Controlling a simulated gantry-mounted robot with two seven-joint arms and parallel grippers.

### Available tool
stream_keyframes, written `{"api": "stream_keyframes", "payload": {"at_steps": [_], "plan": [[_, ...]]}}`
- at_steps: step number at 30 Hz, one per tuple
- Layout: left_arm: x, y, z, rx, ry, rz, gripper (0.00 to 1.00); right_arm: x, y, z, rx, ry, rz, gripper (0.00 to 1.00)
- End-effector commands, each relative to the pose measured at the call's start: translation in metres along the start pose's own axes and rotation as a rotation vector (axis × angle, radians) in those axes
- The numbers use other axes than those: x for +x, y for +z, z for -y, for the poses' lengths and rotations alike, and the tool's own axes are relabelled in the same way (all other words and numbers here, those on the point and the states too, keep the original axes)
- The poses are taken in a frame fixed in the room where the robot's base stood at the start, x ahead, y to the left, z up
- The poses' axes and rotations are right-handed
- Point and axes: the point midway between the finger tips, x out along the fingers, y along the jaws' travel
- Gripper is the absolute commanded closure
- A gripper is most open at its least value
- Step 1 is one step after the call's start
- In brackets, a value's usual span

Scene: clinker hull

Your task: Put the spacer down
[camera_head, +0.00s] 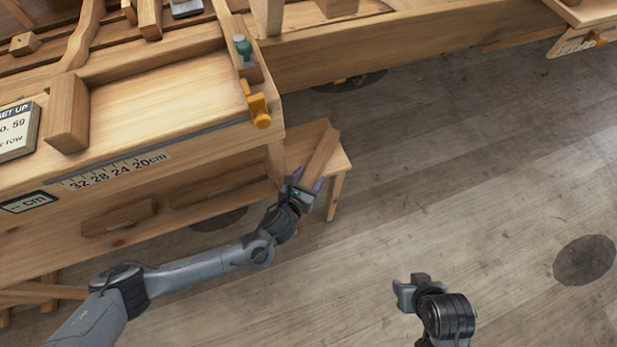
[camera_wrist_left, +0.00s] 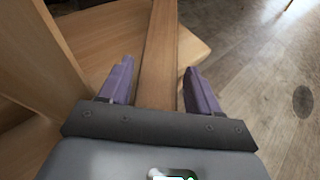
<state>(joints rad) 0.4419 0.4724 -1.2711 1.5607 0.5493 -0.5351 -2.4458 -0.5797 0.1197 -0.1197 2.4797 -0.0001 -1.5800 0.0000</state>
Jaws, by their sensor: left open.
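The spacer, a plain wooden strip (camera_head: 322,153), lies on the top of a small wooden stool (camera_head: 341,160) beside the bench. My left gripper (camera_head: 308,178) is at the near end of the strip, its purple fingers apart. In the left wrist view, the strip (camera_wrist_left: 160,45) runs between the two open fingers (camera_wrist_left: 158,72), with a visible gap on each side. The strip's near end is hidden by the gripper body. My right gripper (camera_head: 408,290) is over the floor at lower right, well away from the strip; its jaw opening is unclear.
The long wooden bench (camera_head: 160,98) stands to the left of and behind the stool, with a printed centimetre scale (camera_head: 115,170) on its front. An orange clamp (camera_head: 258,104) and a teal-topped piece (camera_head: 243,47) sit near its corner. The floor (camera_head: 470,170) to the right is clear.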

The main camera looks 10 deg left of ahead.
Motion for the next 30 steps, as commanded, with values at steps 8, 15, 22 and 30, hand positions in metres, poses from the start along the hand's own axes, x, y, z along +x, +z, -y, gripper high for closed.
{"api": "stream_keyframes", "payload": {"at_steps": [8, 15, 22, 30], "plan": [[-0.014, 0.003, 0.000, 0.001, -0.002, -0.002, 0.37, -0.007, -0.002, 0.000, -0.001, 0.000, 0.000, 0.57], [-0.055, 0.005, 0.000, -0.001, -0.001, -0.002, 0.37, -0.025, -0.008, -0.001, -0.002, 0.001, 0.000, 0.57], [-0.095, 0.004, 0.000, -0.001, -0.001, -0.003, 0.37, -0.039, -0.012, -0.001, -0.002, 0.001, 0.000, 0.57], [-0.118, 0.003, 0.000, -0.001, 0.000, -0.001, 0.37, -0.046, -0.015, -0.002, -0.002, 0.001, 0.000, 0.57]]}}
